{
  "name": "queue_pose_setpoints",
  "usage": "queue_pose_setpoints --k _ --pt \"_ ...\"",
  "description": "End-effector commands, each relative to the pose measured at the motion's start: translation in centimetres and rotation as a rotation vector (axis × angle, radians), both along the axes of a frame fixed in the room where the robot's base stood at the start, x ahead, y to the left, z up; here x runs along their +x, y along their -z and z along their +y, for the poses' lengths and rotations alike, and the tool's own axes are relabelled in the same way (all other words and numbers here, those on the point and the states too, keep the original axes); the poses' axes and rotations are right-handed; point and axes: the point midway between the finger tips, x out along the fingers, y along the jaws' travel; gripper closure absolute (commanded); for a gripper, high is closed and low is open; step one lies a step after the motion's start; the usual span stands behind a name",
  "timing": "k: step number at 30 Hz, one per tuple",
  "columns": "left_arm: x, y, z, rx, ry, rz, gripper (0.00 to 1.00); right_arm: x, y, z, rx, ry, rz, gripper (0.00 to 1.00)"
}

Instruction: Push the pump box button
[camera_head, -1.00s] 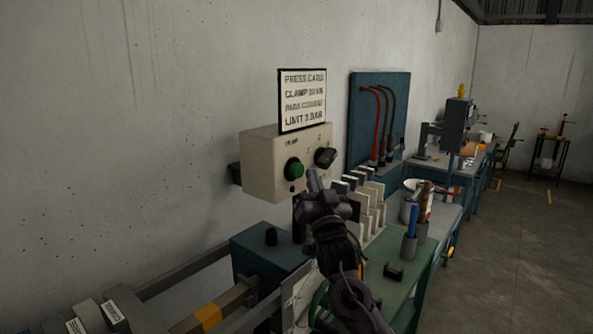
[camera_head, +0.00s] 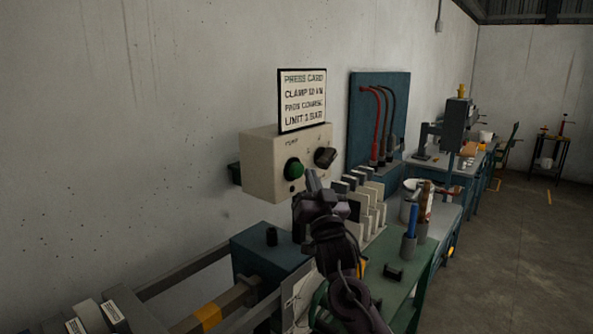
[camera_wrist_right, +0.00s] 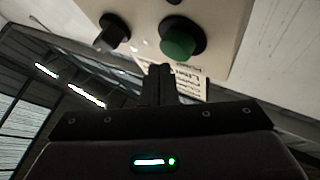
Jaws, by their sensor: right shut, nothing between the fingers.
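The pump box (camera_head: 262,165) is a cream box on the wall, with a green button (camera_head: 293,169) on its front at the left and a black knob (camera_head: 325,157) at the right. My right gripper (camera_head: 312,179) is shut and empty, just in front of the box, with its tips a little right of and below the green button. In the right wrist view the green button (camera_wrist_right: 181,40) is above and slightly right of the shut fingers (camera_wrist_right: 159,72), and the knob (camera_wrist_right: 112,33) is to the left. A gap appears to remain between tips and button. My left gripper is not in view.
A sign (camera_head: 303,100) stands above the box. Below are a teal block (camera_head: 262,262) and a green bench (camera_head: 408,275) with a row of pale plates (camera_head: 370,203) and a holder of tools (camera_head: 409,246). A blue hose board (camera_head: 362,140) is further right.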

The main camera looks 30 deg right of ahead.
Motion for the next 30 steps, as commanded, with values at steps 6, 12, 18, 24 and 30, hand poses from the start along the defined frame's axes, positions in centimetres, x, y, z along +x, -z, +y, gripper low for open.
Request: queue_pose_setpoints --k 6,12,18,24,30 --pt "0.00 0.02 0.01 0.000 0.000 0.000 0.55 0.49 -0.03 0.22 -0.001 0.000 0.000 1.00" --pt "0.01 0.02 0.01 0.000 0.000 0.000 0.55 0.48 -0.02 0.21 -0.001 0.000 0.000 1.00" --pt "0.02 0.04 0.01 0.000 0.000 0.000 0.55 0.59 -0.02 0.26 0.000 0.000 0.000 1.00" --pt "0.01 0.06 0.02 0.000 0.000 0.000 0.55 0.82 -0.01 0.36 0.000 0.000 0.000 1.00" --pt "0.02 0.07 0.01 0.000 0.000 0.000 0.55 1.05 -0.02 0.43 0.000 0.000 0.000 1.00"
